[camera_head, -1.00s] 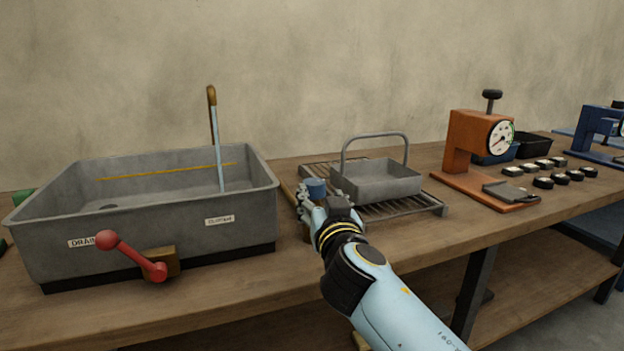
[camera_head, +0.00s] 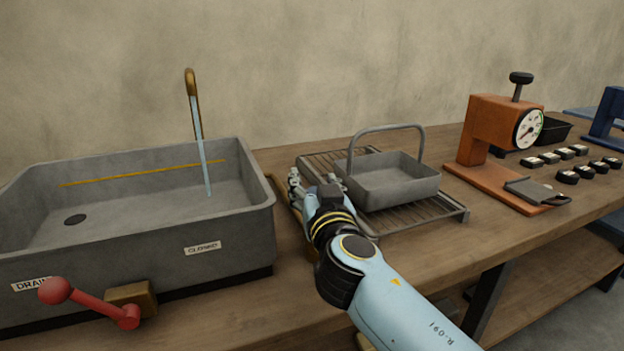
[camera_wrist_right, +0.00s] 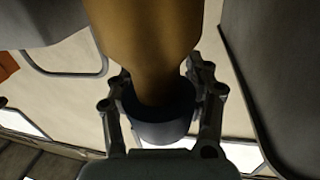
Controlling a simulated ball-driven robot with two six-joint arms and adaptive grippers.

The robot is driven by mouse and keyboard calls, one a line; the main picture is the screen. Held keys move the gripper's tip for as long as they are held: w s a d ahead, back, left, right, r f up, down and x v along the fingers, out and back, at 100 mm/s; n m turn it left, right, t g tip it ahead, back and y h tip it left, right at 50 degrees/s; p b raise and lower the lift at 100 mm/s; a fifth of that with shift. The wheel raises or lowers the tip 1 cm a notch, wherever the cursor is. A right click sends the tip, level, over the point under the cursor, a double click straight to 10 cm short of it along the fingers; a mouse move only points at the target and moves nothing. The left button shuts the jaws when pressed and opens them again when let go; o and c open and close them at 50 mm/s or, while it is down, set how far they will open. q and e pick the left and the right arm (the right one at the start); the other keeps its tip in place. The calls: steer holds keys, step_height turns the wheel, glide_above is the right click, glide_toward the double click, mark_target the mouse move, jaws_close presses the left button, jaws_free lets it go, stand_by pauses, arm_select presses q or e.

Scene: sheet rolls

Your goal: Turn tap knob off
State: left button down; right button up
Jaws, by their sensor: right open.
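The brass tap spout (camera_head: 192,90) rises behind the grey sink (camera_head: 240,235), and a pale water stream (camera_head: 204,165) runs from it into the sink. My right gripper (camera_head: 315,178) is right of the sink, its fingers open. In the head view it hides the tap knob. In the right wrist view the dark blue knob (camera_wrist_right: 162,128) sits on a brass stem (camera_wrist_right: 145,45), between the open fingers of my right gripper (camera_wrist_right: 160,80). I cannot tell whether the fingers touch it. My left gripper is not in view.
A red drain lever (camera_head: 90,303) sticks out at the sink's front. A grey basket (camera_head: 395,185) with a raised handle stands on a wire rack (camera_head: 445,212) close to the right gripper. An orange press (camera_head: 490,135) with a dial stands further right.

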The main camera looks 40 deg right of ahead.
jaws_close()
steer(key=shift+w+f, duration=0.1)
steer(key=shift+f, duration=0.15)
stand_by(0.8)
